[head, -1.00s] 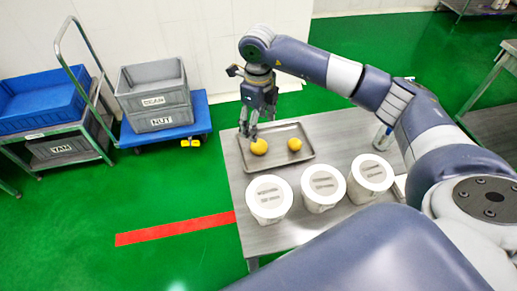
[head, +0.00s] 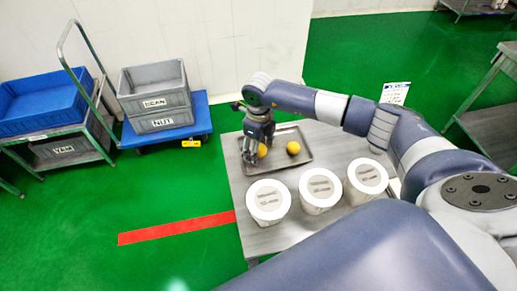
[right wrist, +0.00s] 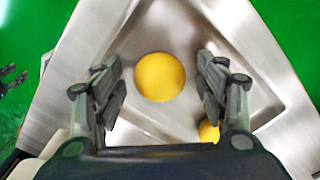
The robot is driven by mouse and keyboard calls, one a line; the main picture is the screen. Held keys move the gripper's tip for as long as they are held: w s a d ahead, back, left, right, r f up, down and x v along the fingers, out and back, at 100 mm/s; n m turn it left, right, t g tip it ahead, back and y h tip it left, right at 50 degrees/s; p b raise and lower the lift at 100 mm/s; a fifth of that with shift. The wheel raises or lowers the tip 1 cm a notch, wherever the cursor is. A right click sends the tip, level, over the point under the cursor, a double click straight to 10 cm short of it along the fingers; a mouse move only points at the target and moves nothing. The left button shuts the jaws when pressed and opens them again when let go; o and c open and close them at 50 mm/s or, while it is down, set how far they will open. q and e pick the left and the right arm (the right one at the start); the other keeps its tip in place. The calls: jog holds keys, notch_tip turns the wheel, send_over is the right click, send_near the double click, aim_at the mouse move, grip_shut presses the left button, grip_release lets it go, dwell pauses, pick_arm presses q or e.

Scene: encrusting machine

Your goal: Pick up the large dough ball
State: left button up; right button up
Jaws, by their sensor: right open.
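The large dough ball (right wrist: 160,77) is yellow and round and lies on the metal tray (head: 302,157). In the right wrist view it sits between the two fingers of my right gripper (right wrist: 161,88), with a gap on each side. In the head view the right gripper (head: 256,158) is low over the tray's left part and partly hides the large ball (head: 262,151). The right gripper is open and empty. A smaller dough ball (head: 293,148) lies to its right on the tray, and also shows in the right wrist view (right wrist: 208,131).
Three white lidded tubs (head: 268,201) stand in a row along the near side of the metal table (head: 240,188). Grey crates (head: 155,93) on a blue cart and a blue bin (head: 40,102) stand at left. The green floor between is clear.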

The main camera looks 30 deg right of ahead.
jog(key=c, duration=1.2)
jog(key=shift+r, duration=0.15)
